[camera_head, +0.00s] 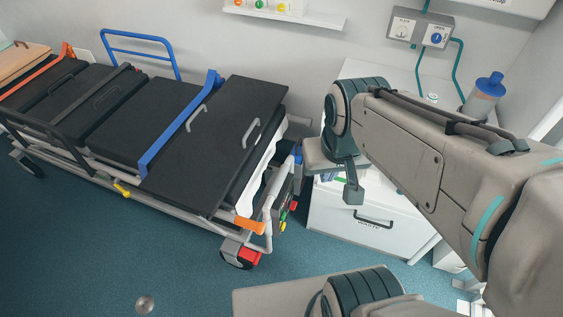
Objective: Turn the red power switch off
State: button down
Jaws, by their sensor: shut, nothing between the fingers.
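I cannot make out a red power switch in the head view. My gripper (353,194) hangs below the bent end of my arm, in front of the white waste cabinet. It is shut and looks empty. My arm hides part of the counter and cabinet behind it.
A stretcher (245,110) with black pads, a blue strap and red wheel parts stands at left. The white waste cabinet (340,212) is right of it. A grey wall panel (420,30) with dials and a blue-capped bottle (484,98) are at upper right.

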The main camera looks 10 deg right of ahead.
aim_at(292, 205)
jog(key=u, duration=1.35)
jog(key=i, duration=0.4)
jog(key=z, duration=1.2)
